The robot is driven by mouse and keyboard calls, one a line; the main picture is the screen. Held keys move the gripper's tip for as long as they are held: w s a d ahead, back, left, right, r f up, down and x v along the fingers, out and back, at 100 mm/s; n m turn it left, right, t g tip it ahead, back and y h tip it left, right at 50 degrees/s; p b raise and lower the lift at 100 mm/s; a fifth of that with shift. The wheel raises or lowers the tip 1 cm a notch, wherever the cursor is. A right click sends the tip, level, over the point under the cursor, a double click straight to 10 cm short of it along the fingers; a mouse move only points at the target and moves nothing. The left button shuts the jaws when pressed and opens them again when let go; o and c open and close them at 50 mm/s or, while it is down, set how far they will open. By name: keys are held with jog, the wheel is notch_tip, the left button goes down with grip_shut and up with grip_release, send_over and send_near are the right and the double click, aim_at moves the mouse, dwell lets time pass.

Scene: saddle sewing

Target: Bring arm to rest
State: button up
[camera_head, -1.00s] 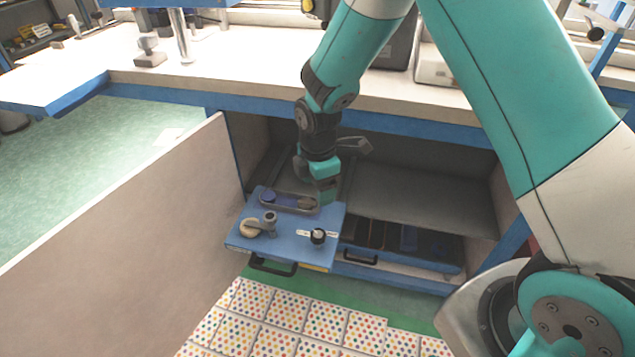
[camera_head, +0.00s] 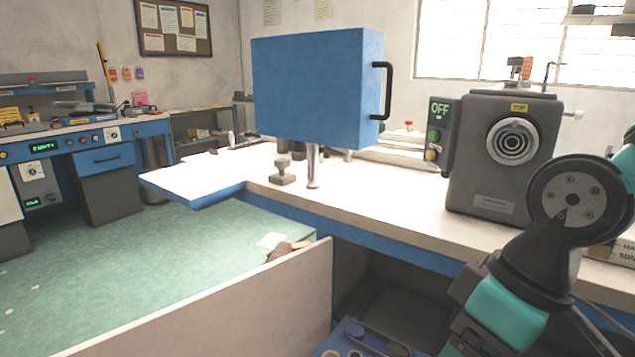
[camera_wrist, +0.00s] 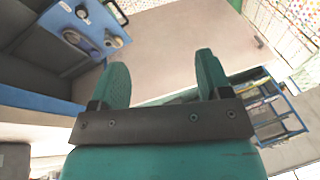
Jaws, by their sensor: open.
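My gripper (camera_wrist: 162,82) shows in the wrist view with its two teal fingers apart and nothing between them. The beige cabinet door (camera_wrist: 180,45) lies beyond the fingertips, apart from them as far as I can tell. In the head view my arm (camera_head: 510,300) is at the lower right, folded in front of the workbench. The fingers are out of that view. The blue drawer (camera_head: 355,335) shows only partly at the bottom edge. In the wrist view the pulled-out drawer (camera_wrist: 72,40) holds several small parts, to the upper left of my gripper.
The open cabinet door (camera_head: 230,315) stands out into the room. The workbench (camera_head: 390,205) bears a grey machine (camera_head: 500,150) marked OFF and a blue box (camera_head: 315,90) on a post.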

jog(key=s+r+p, duration=0.1)
jog(key=r+p, duration=0.7)
jog(key=s+r+m+p, duration=0.1)
jog(key=s+r+p, duration=0.1)
jog(key=r+p, duration=0.5)
jog(key=shift+s+r+p, duration=0.25)
jog(key=shift+r+p, duration=0.15)
jog(key=shift+r, duration=0.5)
